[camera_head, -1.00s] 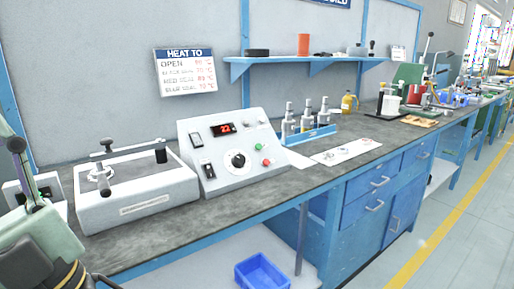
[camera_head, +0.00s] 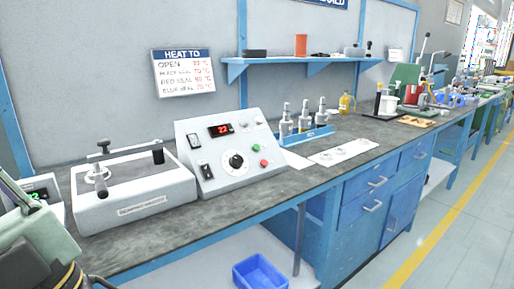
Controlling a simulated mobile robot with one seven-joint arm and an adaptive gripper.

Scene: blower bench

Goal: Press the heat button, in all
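The grey control box (camera_head: 230,155) stands on the bench with a sloped front panel. Its red display (camera_head: 221,130) reads about 22. The panel has a black knob (camera_head: 236,160), a green button (camera_head: 256,148), a red button (camera_head: 264,163) and a dark rocker switch (camera_head: 206,171). The button labels are too small to read, so I cannot tell which is the heat button. Part of my arm (camera_head: 35,240) shows at the lower left, well left of the box. My gripper's fingertips are not in view.
A white clamp device (camera_head: 135,195) stands left of the box. A small unit with a green display (camera_head: 40,194) is partly hidden behind my arm. A blue rack (camera_head: 307,137) with several bottles stands to the right. A "HEAT TO" sign (camera_head: 183,73) hangs above.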

